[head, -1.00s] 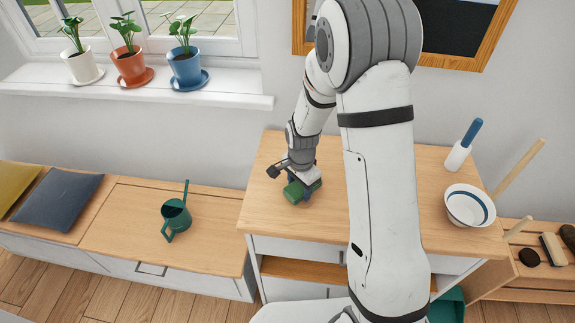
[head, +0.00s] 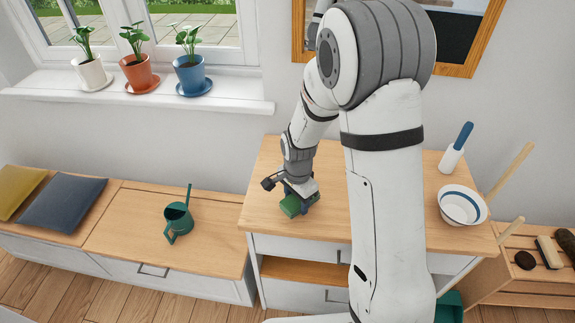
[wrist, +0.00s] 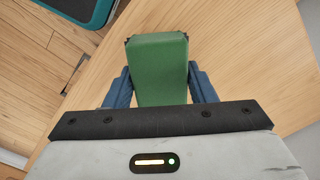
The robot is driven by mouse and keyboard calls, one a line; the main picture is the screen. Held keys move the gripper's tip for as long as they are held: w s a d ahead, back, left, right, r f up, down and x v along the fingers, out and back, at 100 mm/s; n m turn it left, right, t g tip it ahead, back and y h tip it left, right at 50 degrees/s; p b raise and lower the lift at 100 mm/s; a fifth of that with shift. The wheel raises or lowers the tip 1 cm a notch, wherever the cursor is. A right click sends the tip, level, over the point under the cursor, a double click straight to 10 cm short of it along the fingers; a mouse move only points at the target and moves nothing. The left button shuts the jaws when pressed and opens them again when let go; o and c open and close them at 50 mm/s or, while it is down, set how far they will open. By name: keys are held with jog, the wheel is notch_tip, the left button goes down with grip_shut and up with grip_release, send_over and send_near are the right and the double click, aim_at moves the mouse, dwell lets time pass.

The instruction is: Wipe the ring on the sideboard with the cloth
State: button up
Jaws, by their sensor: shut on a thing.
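My gripper (head: 297,202) is shut on a green block-like thing, which I take to be the folded cloth (head: 289,207). The cloth also shows in the wrist view (wrist: 158,68), between the two blue fingers. It is at or just above the left front part of the wooden sideboard top (head: 328,222); I cannot tell whether it touches. The sideboard top also fills the right of the wrist view (wrist: 250,55). No ring mark shows in either view. My arm hides the middle of the sideboard top.
A white bowl with a blue stripe (head: 462,205) and a blue-handled white thing (head: 455,152) stand on the sideboard's right. A bench with a green watering can (head: 179,221) is at left. A rack with brushes (head: 540,265) is at right. The sideboard's left top looks clear.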

jog(key=shift+r+p, duration=1.5)
jog(key=shift+r, duration=1.2)
jog(key=shift+f, duration=0.15)
